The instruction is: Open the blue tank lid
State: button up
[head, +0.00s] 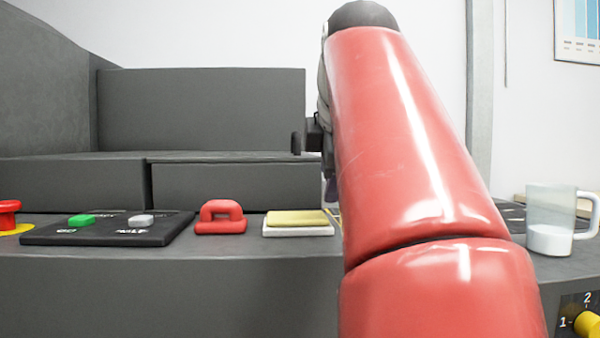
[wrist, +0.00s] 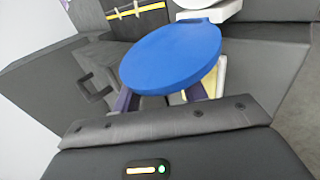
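The blue tank lid (wrist: 172,56) is a flat round disc in the wrist view, directly ahead of my gripper (wrist: 160,99). The two dark finger bars stand apart on either side below the disc, and the lid hides their tips. I cannot tell whether they touch the lid. A white piece (wrist: 221,76) shows at the lid's right edge; whether it is the tank's rim is unclear. In the head view, the lid is hidden behind my red arm, and only a dark part of my gripper (head: 312,136) shows at the arm's left.
The grey bench (head: 130,285) carries a green and grey button panel (head: 110,237), a red handle (head: 221,218), a yellow sponge on a white base (head: 298,229), and a red button (head: 8,213). A glass mug (head: 550,215) stands at the right. A dark handle (wrist: 95,90) shows left in the wrist view.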

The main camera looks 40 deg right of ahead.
jog(key=p+v, duration=0.2)
jog(key=v, duration=0.5)
jog(key=shift+s+r, duration=0.25)
jog(key=shift+r, duration=0.05)
jog(key=shift+a, duration=0.15)
